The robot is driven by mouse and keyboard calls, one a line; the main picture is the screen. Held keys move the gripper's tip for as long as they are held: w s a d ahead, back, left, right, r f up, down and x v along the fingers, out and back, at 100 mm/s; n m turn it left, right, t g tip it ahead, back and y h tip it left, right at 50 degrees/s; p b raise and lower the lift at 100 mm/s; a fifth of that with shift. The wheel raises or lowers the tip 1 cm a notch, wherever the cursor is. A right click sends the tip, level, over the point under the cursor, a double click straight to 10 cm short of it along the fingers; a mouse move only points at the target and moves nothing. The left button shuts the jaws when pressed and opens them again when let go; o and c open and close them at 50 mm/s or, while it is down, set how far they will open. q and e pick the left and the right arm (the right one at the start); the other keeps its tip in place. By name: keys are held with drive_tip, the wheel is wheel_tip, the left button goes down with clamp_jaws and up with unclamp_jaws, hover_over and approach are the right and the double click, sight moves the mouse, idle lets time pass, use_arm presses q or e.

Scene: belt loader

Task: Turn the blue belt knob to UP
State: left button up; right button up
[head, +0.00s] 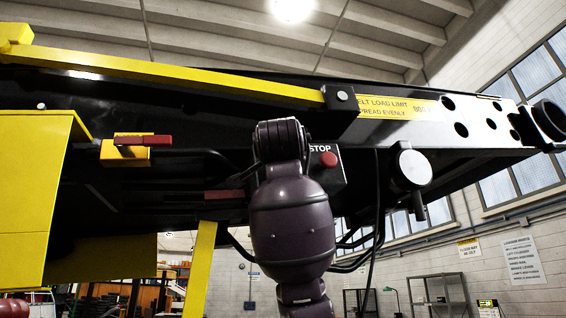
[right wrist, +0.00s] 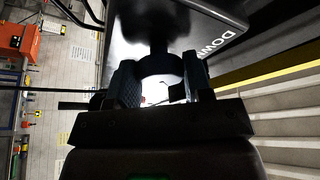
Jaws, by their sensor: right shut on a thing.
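A dark control box (head: 330,165) with a red STOP button (head: 328,159) is on the side of the belt loader in the head view. My purple right arm stands in front of it and hides the knob and the right gripper there. In the right wrist view, the box face (right wrist: 190,22) carries a label that reads DOWN at its right edge. A dark round knob (right wrist: 160,63) sticks out from this face, its blue colour lost in shadow. My right gripper (right wrist: 160,75) is shut on the knob, one finger on each side. The knob's pointer and an UP label do not show.
The loader's black boom (head: 200,105) with a yellow rail (head: 180,74) spans the view. A red-handled yellow latch (head: 128,148) is at left. Black cables hang below the box, and a round dark-and-grey fitting (head: 412,167) is to its right.

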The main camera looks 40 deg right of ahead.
drive_tip(key=o, duration=0.9)
use_arm(q)
drive_tip(key=shift+w+r, duration=0.1)
drive_tip(key=shift+w, duration=0.1)
drive_tip(key=shift+w, duration=0.1)
drive_tip(key=f+b, duration=0.1)
drive_tip(key=s+f+b, duration=0.1)
drive_tip(key=shift+f, duration=0.4)
use_arm(e)
drive_tip(key=v, duration=1)
drive_tip(key=shift+s+a+f, duration=0.15)
drive_tip(key=shift+s+a, duration=0.1)
drive_tip(key=shift+a, duration=0.1)
use_arm(q)
drive_tip(key=shift+w+r, duration=0.15)
drive_tip(key=shift+w, duration=0.1)
